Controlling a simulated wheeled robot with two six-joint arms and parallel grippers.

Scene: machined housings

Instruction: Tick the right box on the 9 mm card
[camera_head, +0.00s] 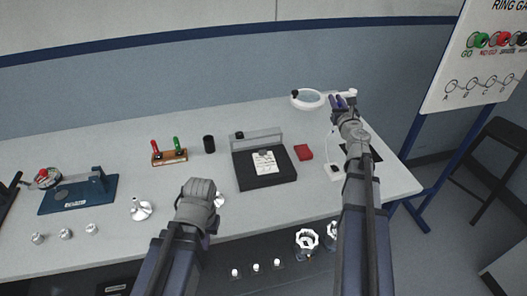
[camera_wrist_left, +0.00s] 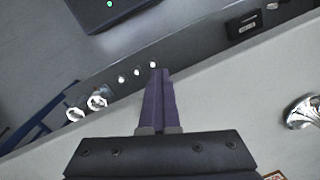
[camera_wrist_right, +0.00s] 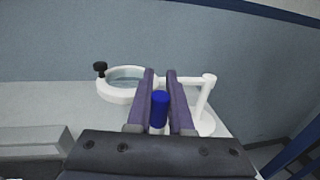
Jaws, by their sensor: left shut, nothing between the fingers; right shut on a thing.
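A white card (camera_head: 264,162) with dark print lies on the black tray-like stand (camera_head: 266,181) in the middle of the table. Its print is too small to read, so I cannot tell its size marking or any tick. My right gripper (camera_head: 343,101) is shut on a blue-ended pen-like cylinder (camera_wrist_right: 160,105) with a pale lower part. It is at the back right, in front of or near the magnifier ring, well away from the card. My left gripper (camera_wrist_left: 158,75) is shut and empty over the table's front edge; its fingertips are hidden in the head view.
A white ring magnifier (camera_head: 308,99) stands at the back right. A red block (camera_head: 304,152), a black cup (camera_head: 209,144) and a wooden block with red and green handles (camera_head: 170,157) surround the stand. A blue fixture (camera_head: 78,195) and several metal parts lie left.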

